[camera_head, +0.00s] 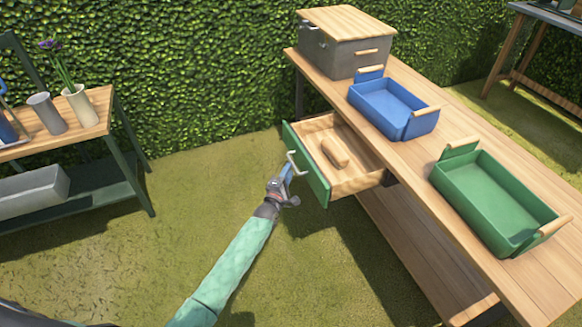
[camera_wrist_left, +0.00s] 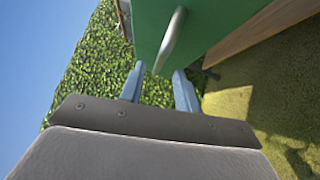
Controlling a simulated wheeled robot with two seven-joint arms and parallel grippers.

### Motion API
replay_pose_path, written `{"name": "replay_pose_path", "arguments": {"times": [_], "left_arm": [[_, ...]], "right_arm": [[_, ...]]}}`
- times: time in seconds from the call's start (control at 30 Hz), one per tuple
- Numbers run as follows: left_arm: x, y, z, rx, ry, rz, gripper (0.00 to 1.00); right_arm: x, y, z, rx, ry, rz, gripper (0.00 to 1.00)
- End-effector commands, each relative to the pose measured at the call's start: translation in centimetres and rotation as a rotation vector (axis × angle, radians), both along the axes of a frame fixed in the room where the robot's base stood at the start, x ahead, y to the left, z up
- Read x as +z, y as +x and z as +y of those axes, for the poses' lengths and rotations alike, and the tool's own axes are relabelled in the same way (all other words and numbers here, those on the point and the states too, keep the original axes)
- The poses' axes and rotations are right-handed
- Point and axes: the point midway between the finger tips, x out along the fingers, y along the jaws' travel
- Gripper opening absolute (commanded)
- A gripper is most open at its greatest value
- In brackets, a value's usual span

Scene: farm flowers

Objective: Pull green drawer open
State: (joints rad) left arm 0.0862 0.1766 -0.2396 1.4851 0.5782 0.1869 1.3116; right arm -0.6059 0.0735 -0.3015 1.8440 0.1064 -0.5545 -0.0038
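The green-fronted drawer (camera_head: 308,170) of the wooden workbench stands pulled well out in the head view. Its inside is bare wood, with a small wooden block-like piece (camera_head: 335,152) lying in it. A pale metal handle (camera_head: 296,163) sits on the green front; it also shows in the left wrist view (camera_wrist_left: 171,42). My left gripper (camera_head: 287,173) is at the handle. In the left wrist view its two blue fingers (camera_wrist_left: 159,82) are apart, with the handle's near end between or just beyond their tips. Contact cannot be told. My right gripper is not in view.
On the bench top (camera_head: 412,150) stand a blue tray (camera_head: 408,128), a green tray (camera_head: 490,205) and a grey box with wooden lid (camera_head: 346,22). A plant stand (camera_head: 100,110) is at left. Grass between is free.

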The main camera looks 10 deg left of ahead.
Motion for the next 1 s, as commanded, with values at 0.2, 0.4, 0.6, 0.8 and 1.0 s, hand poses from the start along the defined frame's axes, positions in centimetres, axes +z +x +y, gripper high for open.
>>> {"name": "replay_pose_path", "arguments": {"times": [0.2, 0.4, 0.6, 0.8, 1.0], "left_arm": [[-0.4, -2.3, 0.4, 0.0, 0.0, 0.001, 0.33], [-0.4, -2.8, 0.5, 0.0, 0.0, 0.0, 0.33], [-0.4, -2.8, 0.5, 0.0, 0.0, 0.0, 0.33], [-0.4, -2.8, 0.5, 0.0, 0.0, 0.0, 0.33], [-2.7, -5.1, -0.9, -0.017, 0.089, 0.042, 0.33]], "right_arm": [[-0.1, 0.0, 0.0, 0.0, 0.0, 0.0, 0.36], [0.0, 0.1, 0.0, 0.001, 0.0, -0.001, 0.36], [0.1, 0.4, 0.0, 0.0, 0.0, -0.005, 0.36], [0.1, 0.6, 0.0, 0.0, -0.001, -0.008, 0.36], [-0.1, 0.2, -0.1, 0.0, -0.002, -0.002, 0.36]]}}
